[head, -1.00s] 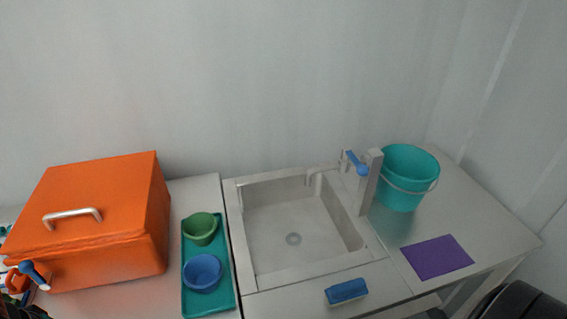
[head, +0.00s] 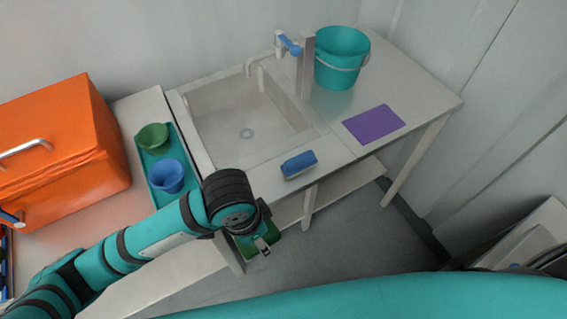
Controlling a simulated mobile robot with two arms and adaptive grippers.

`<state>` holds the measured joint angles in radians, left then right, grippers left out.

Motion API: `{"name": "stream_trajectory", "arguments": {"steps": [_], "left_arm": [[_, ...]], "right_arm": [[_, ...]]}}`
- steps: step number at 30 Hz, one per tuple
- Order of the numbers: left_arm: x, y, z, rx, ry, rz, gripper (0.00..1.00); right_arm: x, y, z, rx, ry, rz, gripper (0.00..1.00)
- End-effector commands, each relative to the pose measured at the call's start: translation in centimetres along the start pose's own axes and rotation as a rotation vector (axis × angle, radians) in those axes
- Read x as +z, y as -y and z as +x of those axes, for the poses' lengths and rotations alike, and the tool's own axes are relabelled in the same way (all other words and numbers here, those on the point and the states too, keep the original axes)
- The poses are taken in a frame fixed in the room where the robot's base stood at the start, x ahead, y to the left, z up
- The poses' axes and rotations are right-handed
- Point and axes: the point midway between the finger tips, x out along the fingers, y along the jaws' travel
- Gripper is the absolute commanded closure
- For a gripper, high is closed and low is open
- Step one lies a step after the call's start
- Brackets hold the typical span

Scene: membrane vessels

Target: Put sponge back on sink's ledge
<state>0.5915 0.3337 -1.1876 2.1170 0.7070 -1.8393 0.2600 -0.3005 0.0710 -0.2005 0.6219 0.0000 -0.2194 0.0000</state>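The blue sponge (head: 299,163) has a pale underside and lies on the counter at its front edge, just in front of the sink's right front corner. The sink (head: 270,152) is pale, with an empty basin and a flat rim. My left arm reaches in from the lower left. My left gripper (head: 263,247) points down in front of the counter, below and left of the sponge and apart from it. It is small and partly hidden by my wrist, so I cannot tell its opening. My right gripper is not in view.
A teal tray (head: 150,162) with two bowls and an orange box (head: 75,165) stand left.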

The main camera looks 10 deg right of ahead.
Motion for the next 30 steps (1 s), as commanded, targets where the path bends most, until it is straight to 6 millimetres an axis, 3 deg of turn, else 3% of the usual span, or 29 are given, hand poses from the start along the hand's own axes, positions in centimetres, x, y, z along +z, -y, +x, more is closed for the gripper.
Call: {"name": "stream_trajectory", "arguments": {"steps": [2, 5, 19, 28, 30], "left_arm": [[-0.9, -1.0, 0.3, 0.005, -0.007, 0.068, 0.84], [-1.5, -0.4, 0.6, 0.002, -0.007, 0.100, 0.84], [-4.8, 10.8, 1.8, 0.002, -0.007, 0.098, 0.84], [-5.7, 13.9, 2.3, 0.002, -0.008, 0.101, 0.84], [-5.4, 13.8, 3.4, 0.007, -0.005, 0.100, 0.84]], "right_arm": [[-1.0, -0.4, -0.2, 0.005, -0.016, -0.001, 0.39], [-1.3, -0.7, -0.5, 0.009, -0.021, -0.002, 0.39], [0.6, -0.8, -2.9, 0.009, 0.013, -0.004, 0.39], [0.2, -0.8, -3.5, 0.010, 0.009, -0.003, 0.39], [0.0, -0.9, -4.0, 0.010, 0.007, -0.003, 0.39]]}}
